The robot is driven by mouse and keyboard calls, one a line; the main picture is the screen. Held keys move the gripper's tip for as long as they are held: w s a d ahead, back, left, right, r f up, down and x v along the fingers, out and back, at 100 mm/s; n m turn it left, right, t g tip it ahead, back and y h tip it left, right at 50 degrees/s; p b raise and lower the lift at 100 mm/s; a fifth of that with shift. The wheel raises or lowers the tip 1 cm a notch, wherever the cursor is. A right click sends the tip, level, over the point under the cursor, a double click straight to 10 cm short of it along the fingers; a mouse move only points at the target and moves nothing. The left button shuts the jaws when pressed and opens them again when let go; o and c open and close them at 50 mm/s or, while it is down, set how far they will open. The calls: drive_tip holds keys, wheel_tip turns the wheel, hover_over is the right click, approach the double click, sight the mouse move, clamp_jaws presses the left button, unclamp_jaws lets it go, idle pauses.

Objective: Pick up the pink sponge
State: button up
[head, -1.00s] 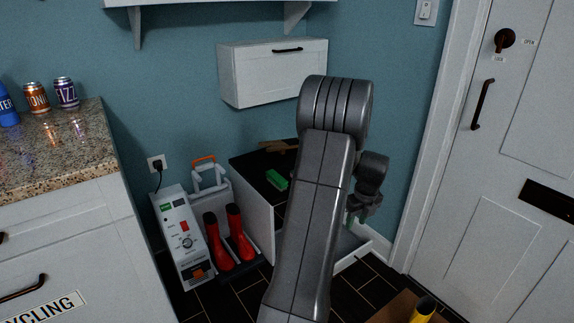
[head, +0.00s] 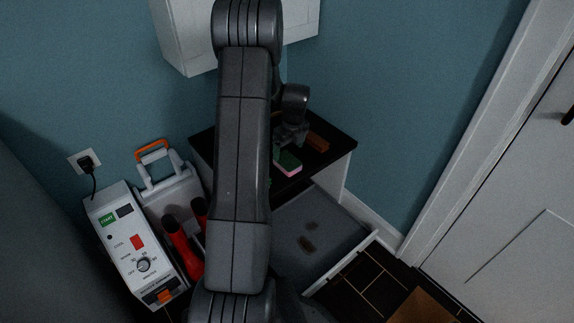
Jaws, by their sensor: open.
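The pink sponge (head: 291,168) lies on the black top of a low white cabinet in the corner. Its upper face looks green and a pink edge shows along its front. My gripper (head: 289,143) is open and empty, just behind and above the sponge in the picture. Its fingers are dark and small, so I cannot tell whether they touch the sponge. My arm hides the left part of the black top.
A brown block-like object (head: 317,142) lies on the black top (head: 338,151), right of the gripper. The door is right.

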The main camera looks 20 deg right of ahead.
sight(287, 160)
drive_tip(key=shift+w+f, duration=0.15)
drive_tip(key=shift+f, duration=0.2)
wheel_tip(287, 160, down, 4)
drive_tip(key=shift+w+a+f+b, duration=0.15)
drive_tip(key=shift+f+b, duration=0.1)
drive_tip(key=shift+b, duration=0.85)
drive_tip(key=shift+c, duration=0.3)
drive_tip(key=c, duration=1.1)
drive_tip(key=shift+r, duration=0.2)
wheel_tip(287, 160, up, 10)
drive_tip(key=p, duration=0.3)
drive_tip(key=shift+f, duration=0.1)
